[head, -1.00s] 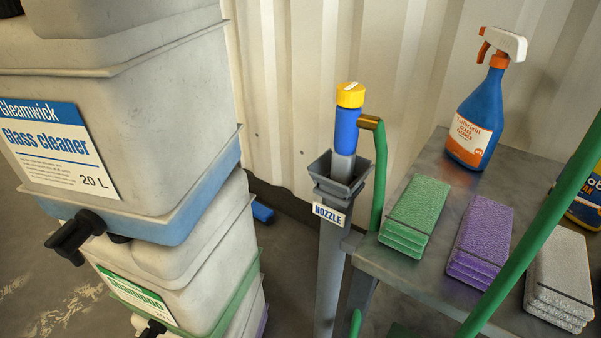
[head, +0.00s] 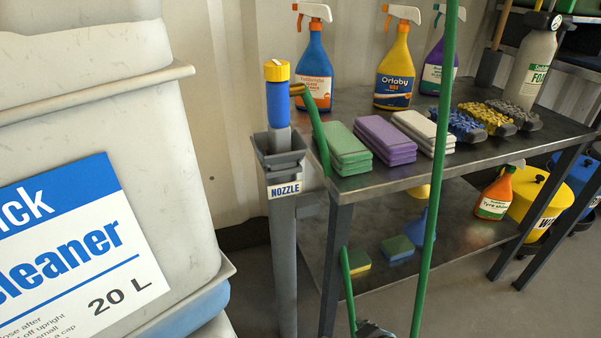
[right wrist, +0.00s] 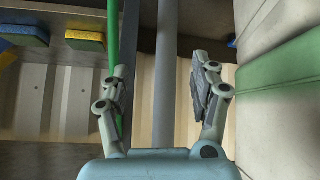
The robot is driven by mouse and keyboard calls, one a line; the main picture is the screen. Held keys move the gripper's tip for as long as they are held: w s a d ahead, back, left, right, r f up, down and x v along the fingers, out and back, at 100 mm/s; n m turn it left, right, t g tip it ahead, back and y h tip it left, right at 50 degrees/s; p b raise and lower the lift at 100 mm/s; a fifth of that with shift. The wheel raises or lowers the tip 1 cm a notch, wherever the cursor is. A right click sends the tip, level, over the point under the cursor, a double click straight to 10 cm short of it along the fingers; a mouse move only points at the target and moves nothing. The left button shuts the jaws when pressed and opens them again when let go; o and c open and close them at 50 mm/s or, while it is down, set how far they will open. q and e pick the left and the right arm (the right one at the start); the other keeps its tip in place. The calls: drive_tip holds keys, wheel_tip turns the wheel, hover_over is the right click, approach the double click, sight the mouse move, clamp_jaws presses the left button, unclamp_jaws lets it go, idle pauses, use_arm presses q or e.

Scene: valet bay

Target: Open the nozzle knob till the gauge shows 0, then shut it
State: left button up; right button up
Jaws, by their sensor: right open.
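The nozzle (head: 278,105) has a blue body and stands upright in a grey holder (head: 279,160) on a post with a NOZZLE sign (head: 284,190). Its yellow knob (head: 276,71) is on top, with a pale mark. A green hose (head: 318,135) runs from its brass side fitting. No gauge reading can be made out. My right gripper (right wrist: 160,75) is open and empty in the right wrist view, with a grey post (right wrist: 166,50) showing beyond the gap between its fingers. No gripper is clearly seen in the head view, and my left gripper is not in view.
A large glass cleaner container (head: 90,150) fills the left. A green hose (head: 436,150) crosses in front. Sponges (right wrist: 85,40) show in the right wrist view.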

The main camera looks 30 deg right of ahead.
drive_tip(key=w+a+r+t+b, duration=0.1)
drive_tip(key=w+r+t, duration=0.3)
drive_tip(key=w+r, duration=0.7)
drive_tip(key=m+t+h+b, duration=0.1)
drive_tip(key=t+b, duration=0.1)
drive_tip(key=t, duration=0.3)
approach(283, 130)
drive_tip(key=w, duration=0.7)
drive_tip(key=w+d, duration=0.1)
drive_tip(key=w, duration=0.2)
drive_tip(key=shift+w+f+p, duration=0.15)
drive_tip(key=shift+f+p, duration=0.05)
drive_tip(key=shift+p, duration=0.1)
drive_tip(key=shift+w+d, duration=0.1)
drive_tip(key=shift+w, duration=0.4)
drive_tip(key=c, duration=1.3)
drive_tip(key=o, duration=1.1)
drive_tip(key=shift+o, duration=0.5)
drive_tip(key=shift+s, duration=0.1)
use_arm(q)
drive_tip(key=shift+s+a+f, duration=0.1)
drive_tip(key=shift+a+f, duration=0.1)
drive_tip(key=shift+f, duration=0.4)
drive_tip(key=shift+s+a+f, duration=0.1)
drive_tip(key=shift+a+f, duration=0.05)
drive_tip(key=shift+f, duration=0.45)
use_arm(e)
drive_tip(key=s+a, duration=0.1)
drive_tip(key=s, duration=1)
drive_tip(key=shift+s, duration=0.35)
